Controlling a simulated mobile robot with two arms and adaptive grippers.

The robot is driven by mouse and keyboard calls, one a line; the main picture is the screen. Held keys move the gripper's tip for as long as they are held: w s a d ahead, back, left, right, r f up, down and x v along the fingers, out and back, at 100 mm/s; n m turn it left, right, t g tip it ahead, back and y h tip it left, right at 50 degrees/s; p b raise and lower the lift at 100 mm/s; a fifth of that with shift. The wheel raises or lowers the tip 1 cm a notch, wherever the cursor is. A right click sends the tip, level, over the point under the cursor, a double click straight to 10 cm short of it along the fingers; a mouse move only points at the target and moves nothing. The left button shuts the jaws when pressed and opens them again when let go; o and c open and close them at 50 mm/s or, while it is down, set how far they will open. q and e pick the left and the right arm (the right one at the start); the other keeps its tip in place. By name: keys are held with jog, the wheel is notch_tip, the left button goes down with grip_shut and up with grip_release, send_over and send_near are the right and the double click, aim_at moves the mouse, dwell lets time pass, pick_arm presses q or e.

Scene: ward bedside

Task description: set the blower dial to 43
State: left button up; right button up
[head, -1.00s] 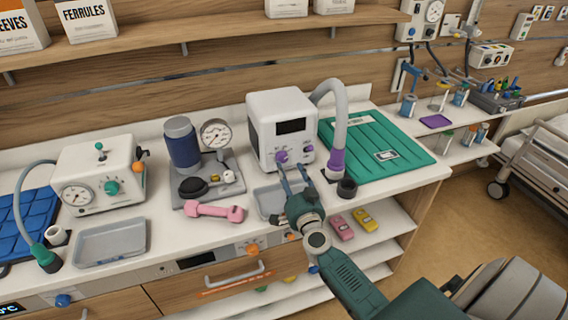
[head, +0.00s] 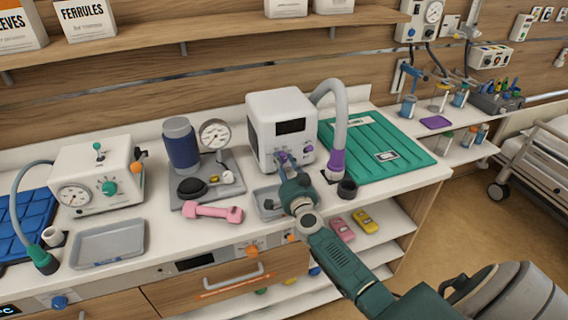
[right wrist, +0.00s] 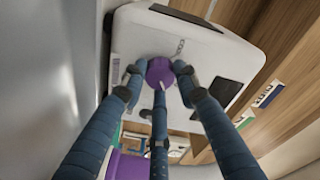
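The blower (head: 266,110) is a white box with a dark display (head: 291,126) and a grey hose on its right. I cannot read a value on the display. My right gripper (head: 292,161) is at its front, at the purple dial. In the right wrist view, the purple dial (right wrist: 160,72) has a pale pointer mark. The blue fingers of the gripper (right wrist: 159,77) are around it, tips close at its left, right and lower edges. I cannot tell whether they press on it. My left gripper is not in view.
A grey tray (head: 266,202) lies below the blower, partly behind my right gripper.

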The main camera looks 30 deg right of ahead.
jog(key=shift+r+m+p, duration=0.2)
jog(key=shift+m+p, duration=0.35)
jog(key=shift+m, duration=0.15)
jog(key=shift+f+m, duration=0.1)
jog(key=shift+m, duration=0.3)
jog(key=o, duration=1.2)
jog(key=shift+d, duration=0.1)
jog(key=shift+c, duration=0.2)
jog(key=shift+s+a+f, duration=0.15)
jog(key=shift+s+a, duration=0.05)
jog(key=shift+s, duration=0.1)
jog(key=v, duration=1.1)
jog(key=shift+r, duration=0.25)
jog(key=shift+s, duration=0.2)
